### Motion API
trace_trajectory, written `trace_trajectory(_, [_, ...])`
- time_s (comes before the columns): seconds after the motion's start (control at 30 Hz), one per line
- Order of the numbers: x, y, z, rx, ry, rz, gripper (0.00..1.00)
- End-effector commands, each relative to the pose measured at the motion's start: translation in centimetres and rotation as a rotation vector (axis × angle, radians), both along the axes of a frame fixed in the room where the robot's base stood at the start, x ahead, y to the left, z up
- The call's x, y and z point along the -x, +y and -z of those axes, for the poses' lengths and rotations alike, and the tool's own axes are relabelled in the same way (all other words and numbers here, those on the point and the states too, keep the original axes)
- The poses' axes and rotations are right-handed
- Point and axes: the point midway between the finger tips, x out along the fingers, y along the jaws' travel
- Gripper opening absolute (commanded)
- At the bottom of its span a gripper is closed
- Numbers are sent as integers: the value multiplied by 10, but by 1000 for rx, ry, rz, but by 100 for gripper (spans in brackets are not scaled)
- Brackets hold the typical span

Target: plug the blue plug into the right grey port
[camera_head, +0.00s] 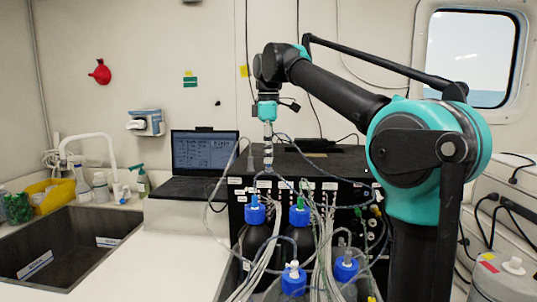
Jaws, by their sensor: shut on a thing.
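My gripper (268,160) hangs fingers down from my teal and black arm, in front of the black equipment box (350,163). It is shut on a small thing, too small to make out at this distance. The blue plug cannot be told apart with certainty among the thin cables near the fingertips. The box's front panel (237,212) carries white labels and rows of small connectors. The right grey port cannot be picked out, as cables and bottles cover much of the panel.
Several bottles with blue caps (255,213) stand before the panel, with a thick bundle of pale cables (322,250) among them. An open laptop (205,152) stands left of the box. A dark sink (70,245) is at the far left. White counter (165,250) between is clear.

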Motion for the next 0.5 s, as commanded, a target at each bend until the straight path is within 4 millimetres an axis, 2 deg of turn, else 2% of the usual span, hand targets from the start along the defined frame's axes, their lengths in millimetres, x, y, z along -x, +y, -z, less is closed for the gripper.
trace_trajectory(0.5, [0,0,6,0,0,0,0])
